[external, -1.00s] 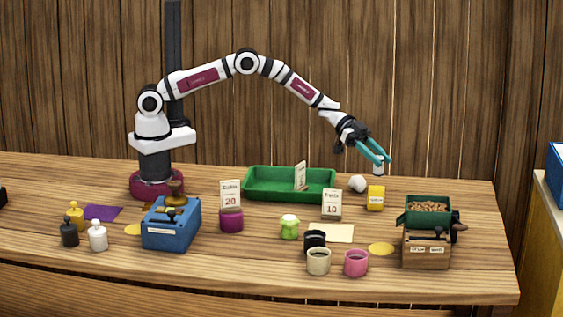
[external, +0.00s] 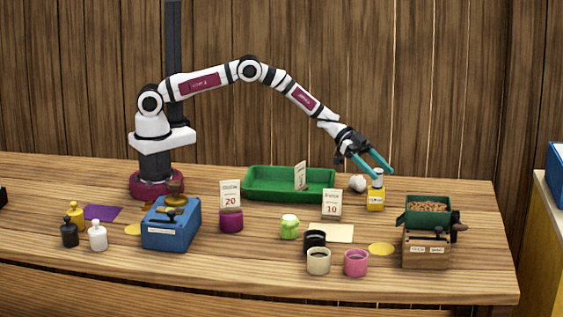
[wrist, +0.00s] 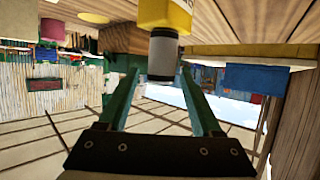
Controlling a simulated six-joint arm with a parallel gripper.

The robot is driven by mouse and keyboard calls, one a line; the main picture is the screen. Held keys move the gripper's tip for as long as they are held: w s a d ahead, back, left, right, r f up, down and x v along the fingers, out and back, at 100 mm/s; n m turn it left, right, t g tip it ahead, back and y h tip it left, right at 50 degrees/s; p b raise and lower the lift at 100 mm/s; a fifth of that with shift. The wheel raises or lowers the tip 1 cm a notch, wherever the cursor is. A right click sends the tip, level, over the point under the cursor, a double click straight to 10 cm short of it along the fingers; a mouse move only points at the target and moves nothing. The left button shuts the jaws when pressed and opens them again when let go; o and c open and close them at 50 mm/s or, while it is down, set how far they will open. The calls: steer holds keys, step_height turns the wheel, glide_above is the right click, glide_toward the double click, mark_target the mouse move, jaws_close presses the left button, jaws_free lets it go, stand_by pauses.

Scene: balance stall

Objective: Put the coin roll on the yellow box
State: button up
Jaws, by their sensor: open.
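The yellow box (external: 376,201) stands at the right of the table, left of the coffee grinder. The coin roll (external: 377,182), a small pale grey cylinder, stands upright on top of it. In the wrist view the grey coin roll (wrist: 162,56) touches the yellow box (wrist: 166,14), which is cut off by the frame's upper edge. My gripper (external: 379,173) is open at the top of the coin roll. In the wrist view its teal fingers (wrist: 159,74) lie on both sides of the roll's end, with gaps between.
A white round object (external: 357,183) sits just left of the yellow box. A green tray (external: 262,196) lies further left, with a price card marked 10 (external: 331,204) in front. The grinder (external: 427,247) with its green hopper stands to the right. A yellow disc (external: 381,249) lies in front.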

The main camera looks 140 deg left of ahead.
steer(key=a+v, duration=0.1)
steer(key=v, duration=1.1)
steer(key=w+d+r+m+g+h, duration=0.1)
steer(key=w+d+r+h, duration=0.15)
steer(key=d, duration=0.65)
steer(key=w+d+r+m+g+h, duration=0.2)
steer(key=d+r+h, duration=0.1)
steer(key=d, duration=0.5)
steer(key=s+d+r+m+g+h, duration=0.1)
steer(key=s+d+r+g, duration=0.2)
steer(key=d, duration=0.8)
steer(key=s+d+m+g, duration=0.1)
steer(key=s+d+g, duration=0.35)
steer(key=d, duration=0.75)
steer(key=s+d+m+g+y, duration=0.1)
steer(key=s+y, duration=0.6)
steer(key=s, duration=1.4)
steer(key=shift+d+f+g, duration=0.3)
steer(key=shift+d+g, duration=0.2)
steer(key=shift+g, duration=0.55)
